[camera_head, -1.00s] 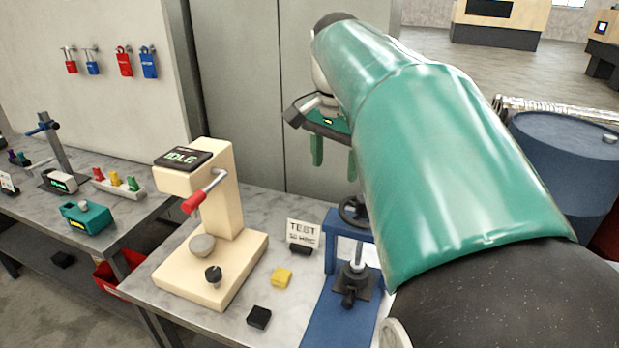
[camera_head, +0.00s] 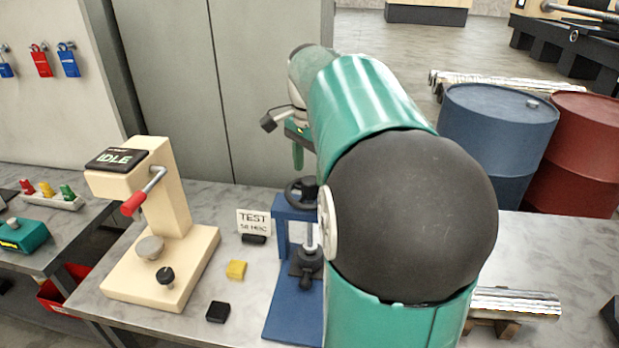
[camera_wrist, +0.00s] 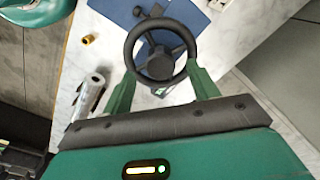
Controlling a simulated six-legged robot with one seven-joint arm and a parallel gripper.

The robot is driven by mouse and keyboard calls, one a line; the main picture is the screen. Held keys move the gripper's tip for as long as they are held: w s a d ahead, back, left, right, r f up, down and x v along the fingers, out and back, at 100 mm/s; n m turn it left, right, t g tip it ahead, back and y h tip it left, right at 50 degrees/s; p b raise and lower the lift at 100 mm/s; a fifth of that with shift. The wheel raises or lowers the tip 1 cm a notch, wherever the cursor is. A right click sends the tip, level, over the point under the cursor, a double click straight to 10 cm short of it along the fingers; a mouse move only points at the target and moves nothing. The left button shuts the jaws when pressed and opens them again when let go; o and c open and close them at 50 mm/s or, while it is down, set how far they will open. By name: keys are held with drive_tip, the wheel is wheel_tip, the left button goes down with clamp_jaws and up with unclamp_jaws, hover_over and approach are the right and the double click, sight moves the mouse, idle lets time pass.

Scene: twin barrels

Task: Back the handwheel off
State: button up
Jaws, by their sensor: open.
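The black handwheel (camera_head: 300,192) sits on top of a blue press frame (camera_head: 296,213) on the grey bench; my arm hides part of it. In the wrist view the handwheel (camera_wrist: 160,50) shows face-on, with its rim, spokes and round hub. My gripper (camera_wrist: 160,88) is open, its two green fingers on either side of the wheel's near rim. I cannot tell whether they touch the rim. In the head view one green finger of my gripper (camera_head: 298,155) shows above the wheel. Below the wheel a dark clamped fixture (camera_head: 308,262) stands on the blue base.
A cream tester (camera_head: 160,220) reading IDLE stands left of the press. Blue (camera_head: 497,130) and red (camera_head: 580,150) barrels stand behind the bench at right.

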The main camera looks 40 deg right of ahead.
sight(310, 180)
drive_tip(key=shift+f, duration=1.55)
drive_tip(key=c, duration=1)
drive_tip(key=shift+n, duration=0.3)
